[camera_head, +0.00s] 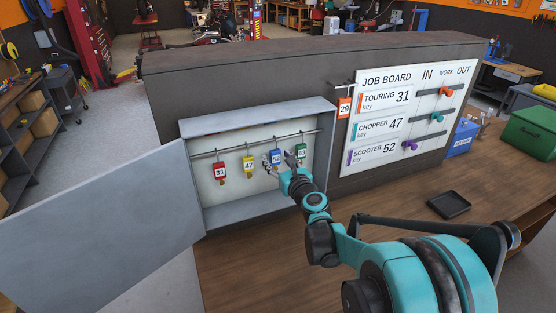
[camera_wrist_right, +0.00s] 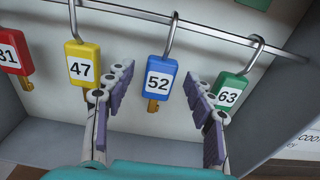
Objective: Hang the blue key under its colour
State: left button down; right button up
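The blue key (camera_head: 277,157), tagged 52, hangs on a hook from the rail (camera_head: 245,148) in the open grey key cabinet (camera_head: 258,105). It also shows in the right wrist view (camera_wrist_right: 158,82). My right gripper (camera_head: 283,167) is open, with a finger on either side of the blue key in the wrist view (camera_wrist_right: 158,92); I see no clear contact. Red key 31 (camera_head: 219,172), yellow key 47 (camera_head: 249,164) and green key 63 (camera_head: 301,152) hang on the same rail. A green patch (camera_wrist_right: 257,3) shows on the back wall above key 63. My left gripper is out of view.
The cabinet door (camera_head: 110,235) stands open to the left. The job board (camera_head: 412,115) is to the right, with an orange tag 29 (camera_head: 344,107) hanging at its left edge. A black tray (camera_head: 449,205) lies on the wooden bench (camera_head: 255,265).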

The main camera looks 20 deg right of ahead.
jog(key=shift+s, duration=0.15)
jog(key=s, duration=1.2)
jog(key=s+a+f+n+g+y+b, duration=0.25)
jog(key=a+f+n, duration=0.35)
jog(key=a+n, duration=0.3)
jog(key=s+a+f+n+g+y+b, duration=0.2)
jog(key=s+a+f+n+g+b, duration=0.3)
jog(key=n, duration=0.6)
jog(key=s+f+n+g+h+b, duration=0.2)
jog(key=s+f+n, duration=0.8)
jog(key=n, duration=0.6)
jog(key=shift+a+f+n+g+h+b, duration=0.35)
jog(key=shift+f+h+b, duration=0.2)
jog(key=shift+f+h, duration=0.3)
jog(key=shift+s+f, duration=0.1)
